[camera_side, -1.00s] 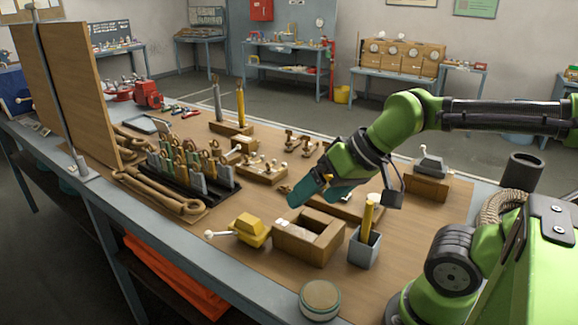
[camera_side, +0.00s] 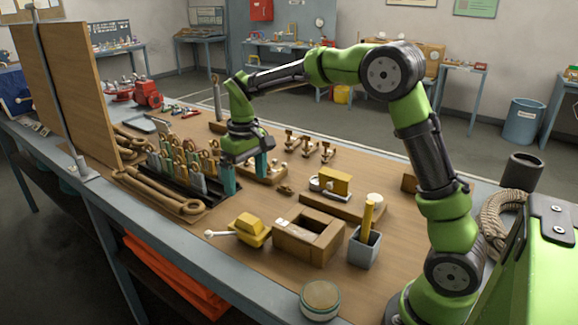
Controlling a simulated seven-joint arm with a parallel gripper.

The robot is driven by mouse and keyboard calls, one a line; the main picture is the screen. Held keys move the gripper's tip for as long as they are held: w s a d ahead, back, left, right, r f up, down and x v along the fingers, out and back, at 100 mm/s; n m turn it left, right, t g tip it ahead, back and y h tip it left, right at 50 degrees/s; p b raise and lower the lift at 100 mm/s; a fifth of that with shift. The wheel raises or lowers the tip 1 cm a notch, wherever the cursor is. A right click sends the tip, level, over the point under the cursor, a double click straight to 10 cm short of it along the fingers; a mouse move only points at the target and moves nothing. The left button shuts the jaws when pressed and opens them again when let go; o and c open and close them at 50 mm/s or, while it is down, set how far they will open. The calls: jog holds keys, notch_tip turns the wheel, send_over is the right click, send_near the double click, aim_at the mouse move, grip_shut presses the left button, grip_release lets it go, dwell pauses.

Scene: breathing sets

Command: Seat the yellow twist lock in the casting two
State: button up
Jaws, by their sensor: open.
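A yellow block-shaped piece (camera_side: 250,229) with a white-knobbed lever lies on the bench mat at the front; it looks like the yellow twist lock. Just right of it stands a brown box (camera_side: 300,247) with an open top, which may be a casting; I see no number to tell which is casting two. My gripper (camera_side: 245,175) points down over the middle of the bench, well behind the yellow piece. Its two teal fingers are apart, beside the rack of upright tools. I see nothing held between them.
A black rack (camera_side: 181,183) of upright tools stands left of my gripper. A grey cup (camera_side: 364,249) holds a yellow rod, right of the box. A round tin (camera_side: 320,301) stands at the front edge.

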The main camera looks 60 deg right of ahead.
aim_at(249, 219)
jog(key=shift+n, duration=0.4)
jog(key=f, duration=1.5)
jog(key=shift+w+d+f, duration=0.1)
jog(key=shift+w+f, duration=0.1)
jog(key=shift+c, duration=0.2)
